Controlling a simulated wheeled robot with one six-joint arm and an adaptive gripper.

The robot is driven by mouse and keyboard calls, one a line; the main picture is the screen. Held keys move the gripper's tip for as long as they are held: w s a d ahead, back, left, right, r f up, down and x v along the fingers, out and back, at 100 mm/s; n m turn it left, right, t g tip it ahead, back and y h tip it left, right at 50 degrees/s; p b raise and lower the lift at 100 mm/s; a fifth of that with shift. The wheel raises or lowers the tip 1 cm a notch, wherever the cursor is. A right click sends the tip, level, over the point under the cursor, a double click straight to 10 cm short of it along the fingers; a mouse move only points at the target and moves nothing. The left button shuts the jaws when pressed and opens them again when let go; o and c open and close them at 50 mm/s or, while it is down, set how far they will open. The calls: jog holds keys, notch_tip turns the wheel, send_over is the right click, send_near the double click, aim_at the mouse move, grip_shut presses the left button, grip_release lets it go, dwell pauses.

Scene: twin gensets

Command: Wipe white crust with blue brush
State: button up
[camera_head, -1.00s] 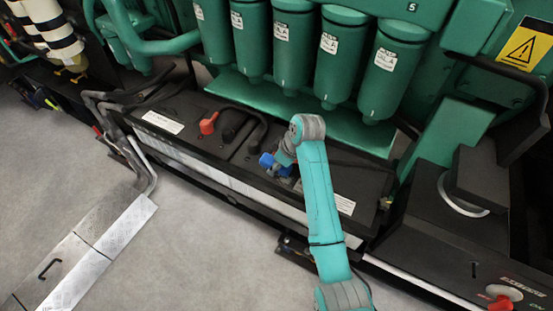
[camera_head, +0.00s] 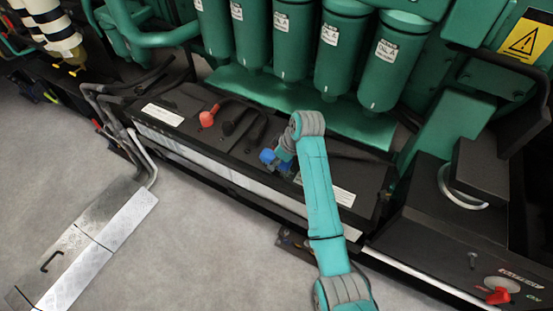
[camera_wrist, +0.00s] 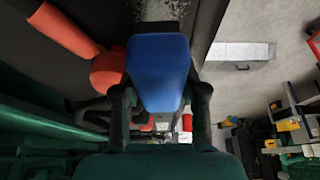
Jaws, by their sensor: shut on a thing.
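My gripper (camera_wrist: 160,98) is shut on the blue brush (camera_wrist: 158,62), with one dark finger on each side of its block. The brush also shows as a small blue shape in the head view (camera_head: 268,156), over the black battery tops, below the green canisters. In the head view the crust is not distinguishable.
A red terminal cap (camera_head: 208,117) with dark cables stands left of the brush; red parts (camera_wrist: 107,70) lie close beside it in the wrist view. Green canisters (camera_head: 340,55) hang behind. A red switch handle (camera_head: 498,296) is at lower right. Grey floor (camera_head: 220,230) is open in front.

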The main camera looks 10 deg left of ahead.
aim_at(292, 175)
jog(key=shift+f, duration=0.95)
jog(key=shift+d, duration=0.1)
jog(key=shift+s+d+r, duration=0.1)
jog(key=shift+s+d, duration=0.2)
jog(key=shift+d, duration=0.5)
jog(key=shift+s+d+r, duration=0.1)
jog(key=shift+s+d, duration=0.2)
jog(key=shift+d, duration=0.5)
jog(key=shift+s+d+f, duration=0.15)
jog(key=shift+s+d, duration=0.15)
jog(key=shift+d, duration=0.5)
jog(key=shift+s+d+f, duration=0.1)
jog(key=shift+s+d, duration=0.2)
jog(key=shift+d, duration=0.5)
jog(key=shift+w+a, duration=0.4)
jog(key=shift+a, duration=0.7)
jog(key=shift+w+a, duration=0.4)
jog(key=shift+a, duration=0.7)
jog(key=shift+w+a, duration=0.4)
jog(key=shift+a, duration=0.7)
jog(key=shift+w+r, duration=0.1)
jog(key=shift+w, duration=0.05)
jog(key=shift+d, duration=0.15)
jog(key=shift+s+d, duration=0.4)
jog(key=shift+d, duration=0.65)
jog(key=shift+s+d, duration=0.45)
jog(key=shift+d, duration=0.65)
jog(key=shift+s+d, duration=0.4)
jog(key=shift+d, duration=0.65)
